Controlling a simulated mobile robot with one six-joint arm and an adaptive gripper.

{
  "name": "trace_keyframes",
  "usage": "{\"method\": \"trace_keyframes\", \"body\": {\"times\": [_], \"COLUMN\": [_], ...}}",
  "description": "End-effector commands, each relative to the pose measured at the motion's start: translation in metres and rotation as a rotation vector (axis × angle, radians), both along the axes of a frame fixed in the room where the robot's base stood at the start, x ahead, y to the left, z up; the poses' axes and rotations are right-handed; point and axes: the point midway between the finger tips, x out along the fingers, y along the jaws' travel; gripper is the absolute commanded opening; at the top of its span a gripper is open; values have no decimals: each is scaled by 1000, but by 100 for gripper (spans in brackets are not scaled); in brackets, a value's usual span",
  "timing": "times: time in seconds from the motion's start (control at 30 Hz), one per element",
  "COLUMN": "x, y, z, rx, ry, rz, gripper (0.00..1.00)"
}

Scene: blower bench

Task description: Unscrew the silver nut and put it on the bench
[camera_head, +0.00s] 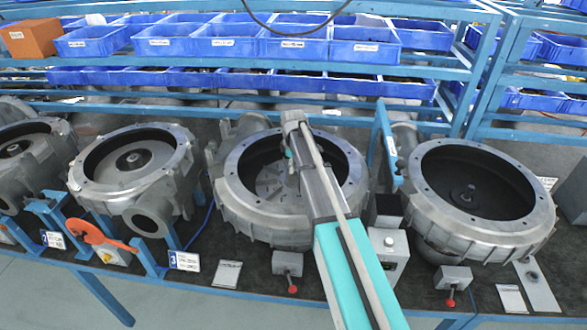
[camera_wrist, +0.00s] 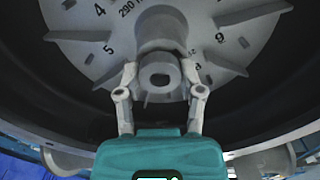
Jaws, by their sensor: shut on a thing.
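The silver nut (camera_wrist: 160,96) is a grey piece with a dark hole, seen in the wrist view between the two fingers of my gripper (camera_wrist: 160,78). The fingers are shut on it from left and right. Behind it is the grey hub (camera_wrist: 161,28) of the numbered impeller (camera_wrist: 95,38). I cannot tell whether the nut touches the hub or its shaft. In the head view my arm reaches into the blower housing (camera_head: 232,190) in the middle, and the impeller (camera_head: 268,180) shows partly beside it. The nut and fingertips are hidden there.
The dark bench (camera_head: 205,247) carries other open blowers to the left (camera_head: 95,192) and right (camera_head: 425,210). An orange paddle-shaped object (camera_head: 88,231) lies at the front left. A grey control box (camera_head: 392,243) stands right of my arm. Blue bins (camera_head: 225,48) fill the shelves behind.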

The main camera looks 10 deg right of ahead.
Motion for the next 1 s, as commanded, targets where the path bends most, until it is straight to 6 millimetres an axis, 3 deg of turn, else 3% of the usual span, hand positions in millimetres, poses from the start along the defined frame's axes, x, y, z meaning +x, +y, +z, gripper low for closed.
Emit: {"method": "trace_keyframes", "body": {"times": [1.0], "x": [0], "y": [0], "z": [0], "rx": [0], "ry": [1], "rz": [777], "gripper": [0]}}
